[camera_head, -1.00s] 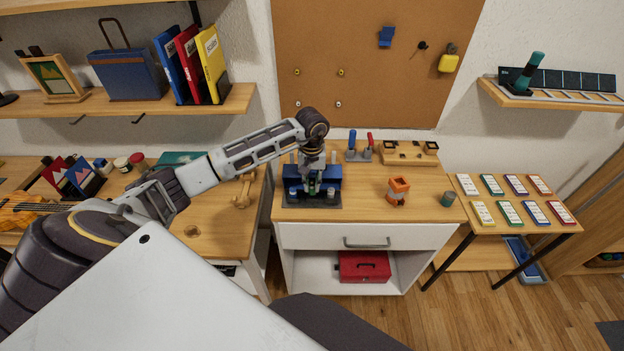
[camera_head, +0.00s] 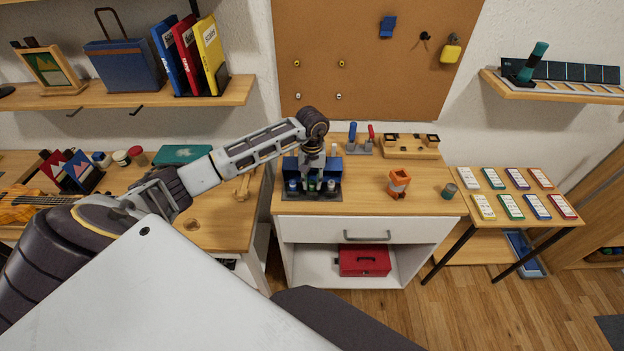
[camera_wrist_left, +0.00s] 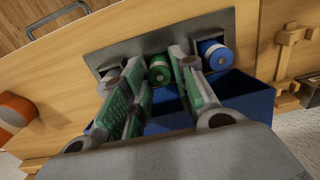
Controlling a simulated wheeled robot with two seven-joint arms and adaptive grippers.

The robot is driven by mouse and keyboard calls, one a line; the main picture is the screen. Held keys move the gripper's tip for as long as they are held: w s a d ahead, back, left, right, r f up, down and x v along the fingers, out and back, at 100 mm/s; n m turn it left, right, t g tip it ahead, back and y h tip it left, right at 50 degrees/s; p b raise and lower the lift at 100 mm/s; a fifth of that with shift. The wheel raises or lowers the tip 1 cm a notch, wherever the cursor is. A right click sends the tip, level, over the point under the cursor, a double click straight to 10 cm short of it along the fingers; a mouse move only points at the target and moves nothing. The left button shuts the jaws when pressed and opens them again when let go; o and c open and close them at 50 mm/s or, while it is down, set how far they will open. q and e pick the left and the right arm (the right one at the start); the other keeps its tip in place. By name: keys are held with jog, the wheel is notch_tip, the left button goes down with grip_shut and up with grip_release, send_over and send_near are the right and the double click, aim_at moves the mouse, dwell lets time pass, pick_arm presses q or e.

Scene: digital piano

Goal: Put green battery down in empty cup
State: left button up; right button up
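The green battery (camera_wrist_left: 159,70) stands in the middle of a short row on a grey base plate (camera_wrist_left: 125,55). A blue battery (camera_wrist_left: 215,54) stands beside it in the left wrist view. The row also shows in the head view, with the green battery (camera_head: 312,185) at its centre, in front of a dark blue box (camera_head: 329,165). Whether its lower end sits inside a cup is hidden. My left gripper (camera_wrist_left: 156,66) is open, its fingers on either side of the green battery's top with small gaps. My right gripper is not in view.
A tool stand (camera_head: 360,148) and a wooden block holder (camera_head: 411,146) are behind.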

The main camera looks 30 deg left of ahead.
pick_arm(q)
jog(key=shift+o, duration=1.1)
jog(key=shift+r, duration=0.15)
jog(key=shift+r+p, duration=0.6)
jog(key=shift+r, duration=0.6)
jog(key=shift+r+p, duration=0.45)
jog(key=shift+r, duration=0.75)
notch_tip(320, 180, up, 12)
dwell(0.7)
